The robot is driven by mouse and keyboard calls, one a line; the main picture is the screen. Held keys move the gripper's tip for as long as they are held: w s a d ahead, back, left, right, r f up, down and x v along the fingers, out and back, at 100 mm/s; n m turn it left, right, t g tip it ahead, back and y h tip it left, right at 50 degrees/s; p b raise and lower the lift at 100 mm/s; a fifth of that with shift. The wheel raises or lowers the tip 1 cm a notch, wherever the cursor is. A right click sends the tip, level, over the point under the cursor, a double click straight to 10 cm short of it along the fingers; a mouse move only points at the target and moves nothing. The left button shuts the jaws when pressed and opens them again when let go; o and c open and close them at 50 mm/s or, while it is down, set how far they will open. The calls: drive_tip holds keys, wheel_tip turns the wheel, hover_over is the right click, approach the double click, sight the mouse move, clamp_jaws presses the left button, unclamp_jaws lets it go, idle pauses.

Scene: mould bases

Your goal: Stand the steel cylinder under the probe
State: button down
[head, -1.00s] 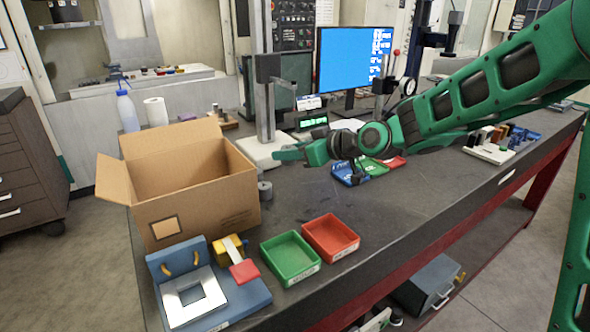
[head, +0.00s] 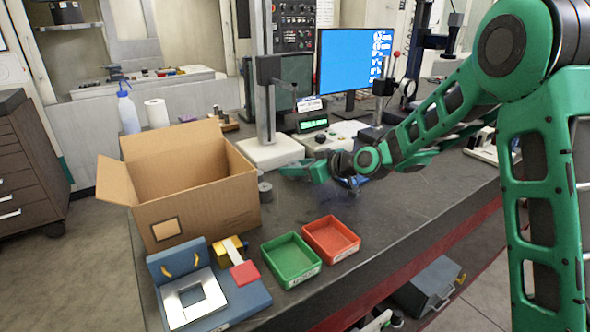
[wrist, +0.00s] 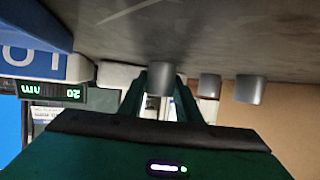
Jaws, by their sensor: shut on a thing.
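In the wrist view, which is upside down, my gripper (wrist: 160,85) is shut on a steel cylinder (wrist: 160,77), held between the fingertips. In the head view my gripper (head: 285,170) is low over the bench, at the front right of the probe stand (head: 266,112). The stand has a pale base (head: 262,153) and a grey column. The probe tip is too small to make out, and the held cylinder cannot be made out in the head view. Two other steel cylinders (wrist: 209,86) (wrist: 250,89) stand beside the held one in the wrist view.
An open cardboard box (head: 205,205) stands left of my gripper. A green tray (head: 291,262) and a red tray (head: 332,240) lie in front. The digital readout (head: 312,125) and monitor (head: 352,60) stand behind. The middle of the bench is mostly clear.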

drive_tip(key=c, duration=1.3)
unclamp_jaws()
drive_tip(key=shift+s+d+r, duration=0.15)
drive_tip(key=shift+d+r, duration=0.05)
drive_tip(key=v, duration=1.1)
drive_tip(key=shift+s+d, duration=0.2)
